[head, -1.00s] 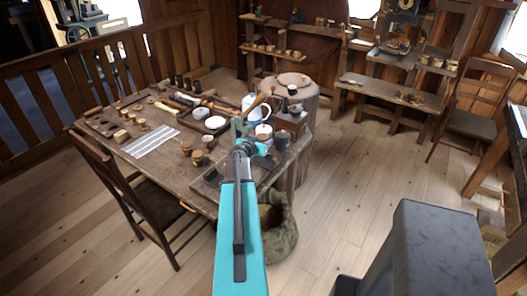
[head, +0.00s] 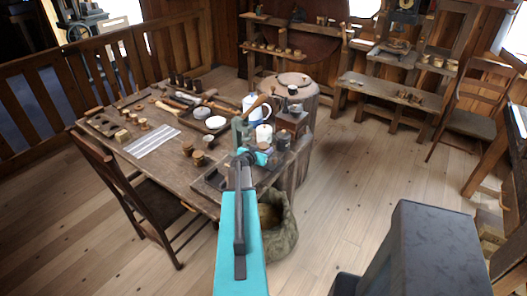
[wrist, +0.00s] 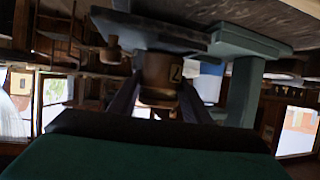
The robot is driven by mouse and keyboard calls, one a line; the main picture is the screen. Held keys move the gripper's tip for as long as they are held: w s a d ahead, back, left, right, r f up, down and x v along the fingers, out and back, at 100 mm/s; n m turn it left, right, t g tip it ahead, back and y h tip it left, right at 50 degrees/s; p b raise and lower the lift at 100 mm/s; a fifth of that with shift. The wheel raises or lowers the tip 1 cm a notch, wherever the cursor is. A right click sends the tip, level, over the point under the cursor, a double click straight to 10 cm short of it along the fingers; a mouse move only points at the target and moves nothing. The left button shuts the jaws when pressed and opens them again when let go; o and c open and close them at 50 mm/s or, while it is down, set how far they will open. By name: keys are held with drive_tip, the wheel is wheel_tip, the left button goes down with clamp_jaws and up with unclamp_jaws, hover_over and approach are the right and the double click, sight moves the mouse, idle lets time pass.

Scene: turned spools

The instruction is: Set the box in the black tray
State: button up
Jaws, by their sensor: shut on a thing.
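My gripper (wrist: 159,103) is shut on a brown, rounded box (wrist: 162,72) with a small pale label, held between its two dark fingers in the wrist view. In the head view my arm hides the fingers and the box, above the table's front right corner. The black tray (head: 207,184) lies flat at that corner, partly behind my arm. In the wrist view a dark slab just above the box looks like the tray, seen upside down. I cannot tell whether the box touches it.
Close by on the wooden table (head: 165,172) stand a green upright post (head: 236,133), a white candle-like cylinder (head: 264,134), a blue-white jug (head: 252,106) and a small grinder (head: 292,120). Brown spools (head: 197,157) stand left of the tray. A sack (head: 279,226) stands below the table edge.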

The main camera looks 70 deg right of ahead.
drive_tip(key=shift+f, duration=0.55)
drive_tip(key=shift+f, duration=0.15)
drive_tip(key=o, duration=1.2)
drive_tip(key=shift+c, duration=0.2)
drive_tip(key=shift+r, duration=0.25)
drive_tip(key=shift+a, duration=0.4)
drive_tip(key=b+v, duration=0.4)
drive_tip(key=v, duration=0.7)
drive_tip(key=shift+b, duration=0.3)
drive_tip(key=shift+a+r, duration=0.1)
